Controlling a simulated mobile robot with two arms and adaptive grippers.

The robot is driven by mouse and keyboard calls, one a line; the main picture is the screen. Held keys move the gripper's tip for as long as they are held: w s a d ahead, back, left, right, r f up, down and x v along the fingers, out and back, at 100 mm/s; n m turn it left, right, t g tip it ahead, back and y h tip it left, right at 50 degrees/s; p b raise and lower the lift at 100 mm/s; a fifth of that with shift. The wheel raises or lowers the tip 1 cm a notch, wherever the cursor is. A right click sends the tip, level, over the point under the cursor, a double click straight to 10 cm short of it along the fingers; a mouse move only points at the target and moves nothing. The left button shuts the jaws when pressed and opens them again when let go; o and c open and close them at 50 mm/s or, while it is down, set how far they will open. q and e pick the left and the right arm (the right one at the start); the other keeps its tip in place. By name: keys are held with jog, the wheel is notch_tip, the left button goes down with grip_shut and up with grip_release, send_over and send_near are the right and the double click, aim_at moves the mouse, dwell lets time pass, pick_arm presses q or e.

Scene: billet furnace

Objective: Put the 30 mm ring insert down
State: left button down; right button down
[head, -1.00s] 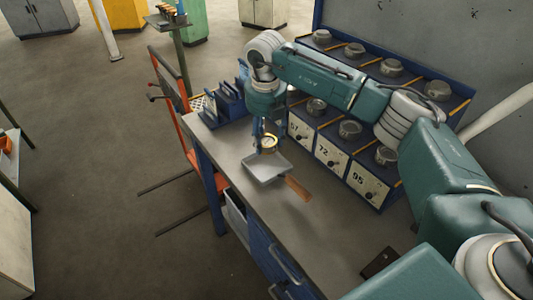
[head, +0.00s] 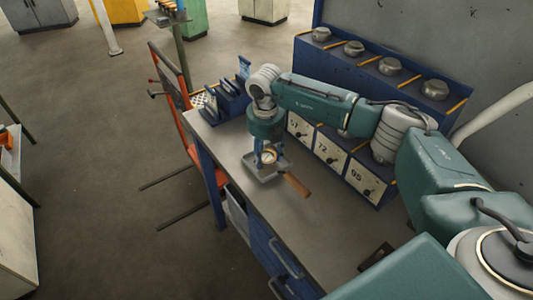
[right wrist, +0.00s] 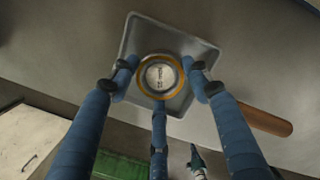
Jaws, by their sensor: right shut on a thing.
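The ring insert (head: 269,156) is a small round piece with a yellow-orange rim and a pale marked face. In the right wrist view the ring insert (right wrist: 160,76) sits between the blue fingers of my right gripper (right wrist: 160,82), which are shut on it. In the head view my right gripper (head: 268,157) points down over a shallow grey tray (head: 252,171). The ring lies over the inside of the tray (right wrist: 205,54); whether it touches the floor I cannot tell. My left gripper is out of view.
The tray's brown wooden handle (head: 297,185) points to the right over the grey bench (head: 310,235). A blue rack (head: 375,95) with metal pieces and numbered fronts stands behind. A blue holder (head: 230,100) is at the bench's far left end. The bench front is clear.

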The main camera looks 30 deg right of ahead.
aim_at(266, 160)
jog(key=c, duration=1.1)
grip_release()
jog(key=shift+r, duration=0.45)
jog(key=r, duration=0.3)
jog(key=r+b, duration=0.1)
jog(key=r, duration=0.3)
jog(key=s+r+b, duration=0.1)
jog(key=r, duration=0.3)
jog(key=shift+s+a+r, duration=0.1)
jog(key=shift+a, duration=0.3)
